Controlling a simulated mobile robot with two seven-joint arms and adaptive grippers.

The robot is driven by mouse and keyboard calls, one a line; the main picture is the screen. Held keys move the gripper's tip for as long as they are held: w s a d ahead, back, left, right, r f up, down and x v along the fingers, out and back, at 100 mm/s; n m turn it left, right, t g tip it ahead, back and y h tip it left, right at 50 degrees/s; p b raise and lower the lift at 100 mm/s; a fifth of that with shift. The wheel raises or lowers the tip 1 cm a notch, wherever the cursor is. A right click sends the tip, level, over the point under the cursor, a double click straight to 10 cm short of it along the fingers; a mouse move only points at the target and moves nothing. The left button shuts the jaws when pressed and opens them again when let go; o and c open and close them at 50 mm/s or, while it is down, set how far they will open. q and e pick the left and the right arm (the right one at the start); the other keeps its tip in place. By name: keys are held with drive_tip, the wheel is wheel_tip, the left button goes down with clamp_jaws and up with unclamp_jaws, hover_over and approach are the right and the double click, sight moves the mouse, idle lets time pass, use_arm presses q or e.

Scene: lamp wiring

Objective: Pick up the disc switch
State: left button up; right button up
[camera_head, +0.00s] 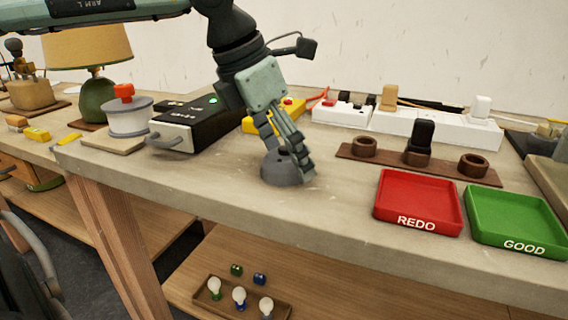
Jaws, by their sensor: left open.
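A low grey round piece (276,171) with a dark top stands on the bench near its front edge; it looks like the disc switch, but the fingers partly hide it. My left gripper (289,160) points down over it with its fingers open. One finger comes down along the right side of the piece, the other is near its top left; I cannot tell whether they touch it. My right gripper is not in view.
A black box (188,125) with a handle stands to the left. A brown strip with round cups (437,164), a red REDO tray (417,202) and a green GOOD tray (515,221) stand to the right. White power strips (435,130) lie behind.

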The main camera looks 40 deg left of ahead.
use_arm(q)
drive_tip(key=c, duration=1.3)
